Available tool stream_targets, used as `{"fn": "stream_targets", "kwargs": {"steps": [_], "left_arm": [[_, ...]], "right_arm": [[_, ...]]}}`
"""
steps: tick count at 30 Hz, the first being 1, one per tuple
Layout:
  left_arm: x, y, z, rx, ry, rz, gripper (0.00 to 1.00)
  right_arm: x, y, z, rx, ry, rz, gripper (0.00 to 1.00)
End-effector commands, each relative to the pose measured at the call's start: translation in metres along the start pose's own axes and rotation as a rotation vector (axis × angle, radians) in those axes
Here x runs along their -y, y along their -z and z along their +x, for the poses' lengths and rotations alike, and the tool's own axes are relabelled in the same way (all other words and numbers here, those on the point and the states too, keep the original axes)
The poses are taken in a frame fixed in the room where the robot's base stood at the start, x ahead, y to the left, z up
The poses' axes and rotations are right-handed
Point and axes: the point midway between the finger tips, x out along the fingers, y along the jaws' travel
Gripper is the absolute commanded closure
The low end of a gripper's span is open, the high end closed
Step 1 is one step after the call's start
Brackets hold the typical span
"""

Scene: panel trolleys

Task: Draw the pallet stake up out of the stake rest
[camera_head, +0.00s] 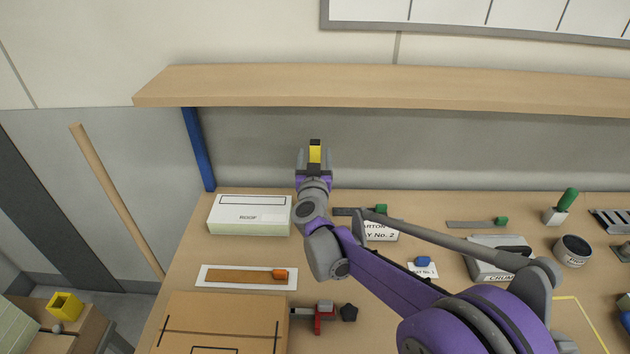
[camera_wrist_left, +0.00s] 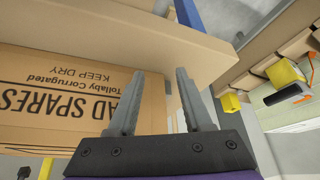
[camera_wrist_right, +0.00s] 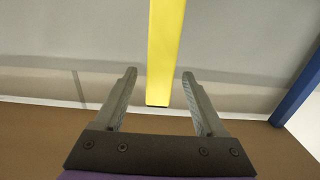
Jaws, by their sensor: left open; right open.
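A yellow bar, which looks like the pallet stake (camera_wrist_right: 165,55), shows between the fingers of my right gripper (camera_wrist_right: 158,85) in the right wrist view. One end of it is near the fingers and the rest runs out of the top of the picture. The fingers stand open, one on each side, with gaps to it. In the head view a short yellow patch shows at my right gripper (camera_head: 314,160), below the shelf; my arm hides what is beneath. I cannot make out the stake rest. My left gripper (camera_wrist_left: 158,85) is open and empty in the left wrist view.
A wooden shelf (camera_head: 380,92) runs above the bench, with a blue upright (camera_head: 198,148) at its left. A white box (camera_head: 250,215), trays and small tools lie on the bench. A lettered carton (camera_wrist_left: 75,100) stands near my left gripper.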

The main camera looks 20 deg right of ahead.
Motion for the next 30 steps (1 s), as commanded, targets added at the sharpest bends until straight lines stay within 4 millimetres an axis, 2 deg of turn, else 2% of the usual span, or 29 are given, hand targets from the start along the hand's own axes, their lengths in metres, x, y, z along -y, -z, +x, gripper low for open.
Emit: {"fn": "stream_targets", "kwargs": {"steps": [3,15,30], "left_arm": [[0.0000,-0.0005,0.0004,0.000,0.000,0.000,0.50],[0.0000,-0.0005,0.0004,0.000,0.000,0.000,0.50],[0.0000,-0.0004,0.0003,0.000,0.000,0.000,0.50]], "right_arm": [[-0.0001,-0.0004,-0.0004,0.000,0.000,0.000,0.29],[-0.0001,-0.0003,-0.0006,0.000,0.000,0.000,1.00],[-0.0002,-0.0001,-0.0007,0.000,0.000,0.000,1.00]]}}
